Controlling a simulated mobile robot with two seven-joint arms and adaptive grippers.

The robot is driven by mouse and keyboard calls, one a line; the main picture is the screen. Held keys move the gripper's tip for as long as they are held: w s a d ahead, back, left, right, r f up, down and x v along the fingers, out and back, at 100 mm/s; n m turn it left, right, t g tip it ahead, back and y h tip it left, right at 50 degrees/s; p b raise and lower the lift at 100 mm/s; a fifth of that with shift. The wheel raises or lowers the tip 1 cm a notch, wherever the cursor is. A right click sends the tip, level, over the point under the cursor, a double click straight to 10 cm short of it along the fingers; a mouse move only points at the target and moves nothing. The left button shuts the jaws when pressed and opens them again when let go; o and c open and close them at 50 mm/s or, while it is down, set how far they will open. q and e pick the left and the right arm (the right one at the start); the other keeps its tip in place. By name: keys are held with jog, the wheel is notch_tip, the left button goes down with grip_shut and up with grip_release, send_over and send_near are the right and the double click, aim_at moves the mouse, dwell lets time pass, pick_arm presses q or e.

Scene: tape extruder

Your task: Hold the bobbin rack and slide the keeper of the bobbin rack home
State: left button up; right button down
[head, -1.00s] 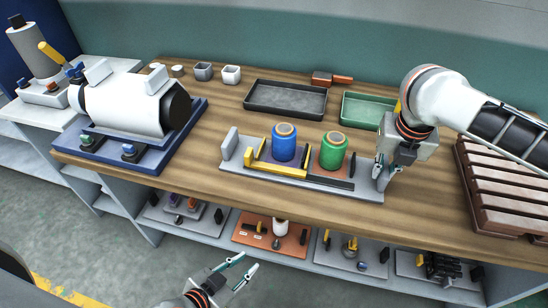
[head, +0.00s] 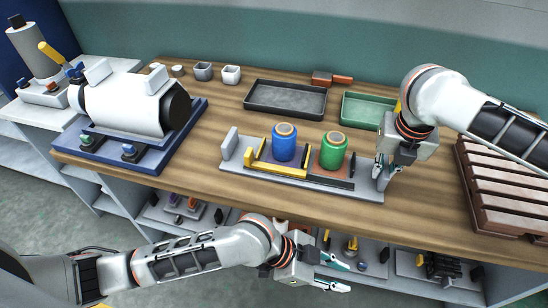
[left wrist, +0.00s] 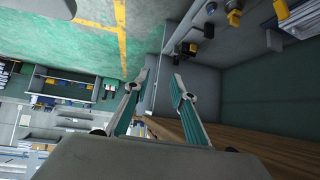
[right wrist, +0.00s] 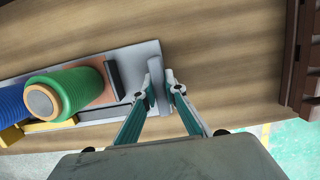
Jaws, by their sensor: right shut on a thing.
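The bobbin rack (head: 232,172) is a grey plate near the table's front edge, with an upright tab at each end. It bears a blue bobbin (head: 284,147) and a green bobbin (head: 332,155). The keeper (head: 278,170), a yellow bar, lies along the front left, before the blue bobbin; a dark rail continues to its right. My right gripper (head: 382,182) is shut on the rack's right end tab, which shows between its fingers in the right wrist view (right wrist: 157,75). My left gripper (head: 342,275) is open and empty, below and in front of the table edge.
A black tray (head: 286,112) and a green tray (head: 367,124) stand behind the rack. A white roller machine (head: 125,105) is to the left, a slatted brown stack (head: 505,190) to the right. A lower shelf holds several fixtures. Bare tabletop lies left of the rack.

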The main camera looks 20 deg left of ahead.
pick_arm(q)
jog(key=s+a+r+m+g+y, duration=0.1)
jog(key=s+a+m+g+y, duration=0.1)
jog(key=a+m+g, duration=0.15)
notch_tip(320, 180, up, 27)
jog(key=m+t+y, duration=0.5)
jog(key=m+y, duration=0.3)
jog(key=m, duration=0.8)
send_over(248, 153)
jog(key=s, duration=0.2)
jog(key=shift+s+x, duration=0.15)
jog(key=shift+x, duration=2.15)
jog(key=shift+s+x, duration=0.15)
jog(key=shift+x, duration=2.15)
jog(key=shift+d, duration=0.1)
grip_shut()
